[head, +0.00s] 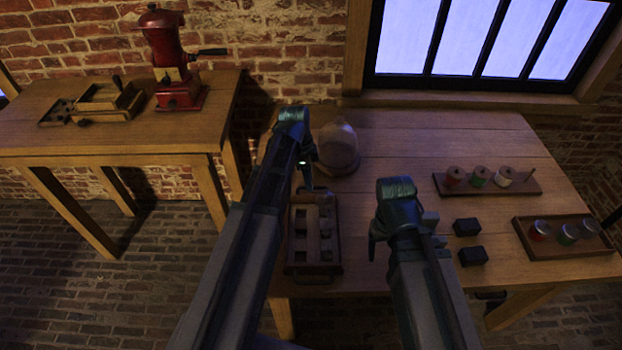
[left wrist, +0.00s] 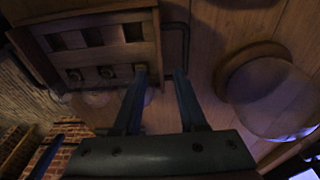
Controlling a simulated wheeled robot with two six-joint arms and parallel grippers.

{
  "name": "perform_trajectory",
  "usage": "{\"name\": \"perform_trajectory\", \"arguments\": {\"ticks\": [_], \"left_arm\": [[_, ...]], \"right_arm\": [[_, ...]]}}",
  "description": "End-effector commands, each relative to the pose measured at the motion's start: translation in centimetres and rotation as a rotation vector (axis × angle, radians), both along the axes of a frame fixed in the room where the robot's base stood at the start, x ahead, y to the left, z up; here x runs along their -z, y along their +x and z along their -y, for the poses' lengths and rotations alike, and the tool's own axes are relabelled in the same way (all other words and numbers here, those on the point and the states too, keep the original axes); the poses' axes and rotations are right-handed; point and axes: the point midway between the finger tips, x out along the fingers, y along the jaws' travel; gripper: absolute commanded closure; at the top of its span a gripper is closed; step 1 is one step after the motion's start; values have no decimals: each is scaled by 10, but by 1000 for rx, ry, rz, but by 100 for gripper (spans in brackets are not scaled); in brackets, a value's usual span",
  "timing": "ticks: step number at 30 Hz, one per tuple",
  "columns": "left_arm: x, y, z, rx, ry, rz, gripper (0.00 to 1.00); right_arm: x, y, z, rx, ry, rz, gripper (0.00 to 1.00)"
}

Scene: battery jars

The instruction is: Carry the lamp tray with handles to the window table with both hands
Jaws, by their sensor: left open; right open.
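The wooden tray (head: 332,268) rests on the table under the window, partly hidden by my left arm. It has square openings and small round pieces, and a handle at its near end. The left wrist view shows the tray (left wrist: 85,23) at upper left, with a dark handle (left wrist: 186,32) along its side. My left gripper (head: 306,178) is open at the tray's far end. Its fingers (left wrist: 160,75) point towards that handle; I cannot tell whether they touch it. My right gripper (head: 402,235) is open and empty, right of the tray and apart from it.
A glass dome (head: 338,146) stands just beyond the tray, close to my left gripper. A spool rack (head: 485,188), two black blocks (head: 467,227) and a tray of jars (head: 565,249) are to the right. A side table (head: 120,138) at left holds a red grinder (head: 170,60).

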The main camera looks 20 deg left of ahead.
Motion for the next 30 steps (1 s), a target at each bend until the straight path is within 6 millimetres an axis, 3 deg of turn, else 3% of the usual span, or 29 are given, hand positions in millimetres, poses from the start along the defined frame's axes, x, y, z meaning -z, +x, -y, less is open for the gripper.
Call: {"name": "perform_trajectory", "arguments": {"ticks": [1, 6, 14, 17, 20, 24, 30], "left_arm": [[-17, -1, -2, -1, 0, 0, 59], [-36, -1, -5, 0, 0, 0, 59], [-41, -2, -6, -1, 1, 0, 59], [-40, -11, 5, -36, 9, -14, 59], [-39, -36, 30, -143, 35, -45, 59], [-38, -83, 72, -378, 98, -88, 59], [-38, -144, 110, -707, 185, -98, 59]], "right_arm": [[-17, 0, 0, 0, 0, 0, 25], [-36, 0, 0, 0, 0, 0, 25], [-41, 0, 0, 0, 0, 0, 25], [-40, 0, 0, 0, 0, 0, 25], [-40, 0, 0, 0, 0, 0, 25], [-40, 0, 0, 0, 0, 0, 25], [-41, 0, 0, 0, 0, 0, 25]]}}
